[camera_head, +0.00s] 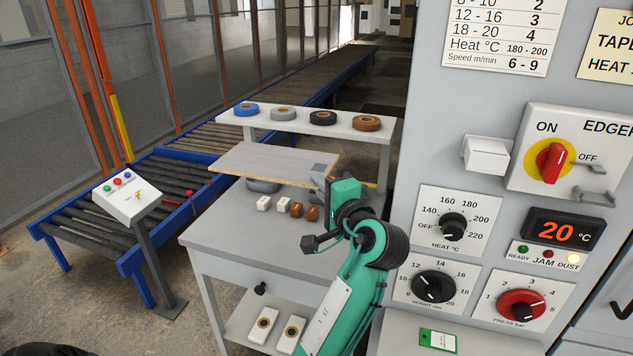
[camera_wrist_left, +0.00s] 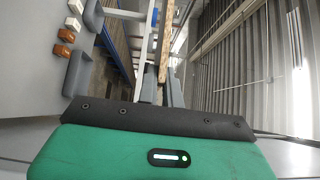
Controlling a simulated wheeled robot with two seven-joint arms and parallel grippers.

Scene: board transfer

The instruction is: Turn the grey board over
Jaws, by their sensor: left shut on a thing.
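The grey board (camera_head: 268,162) is a thin, flat, greyish wood-grained panel, held roughly level above the white table. It shows as a narrow edge in the left wrist view (camera_wrist_left: 165,62). My left gripper (camera_head: 322,174) is shut on the board's right end. In the left wrist view its two fingers (camera_wrist_left: 161,90) lie on either side of the board. The board's underside is hidden in the head view. My right gripper is not in view.
The white table (camera_head: 212,232) bears small white and brown blocks (camera_head: 288,207) and a grey holder (camera_head: 262,186). Tape rolls (camera_head: 322,118) sit on the shelf behind. A roller conveyor (camera_head: 90,208) with a button box (camera_head: 126,196) is left. The control panel (camera_head: 400,160) stands close on the right.

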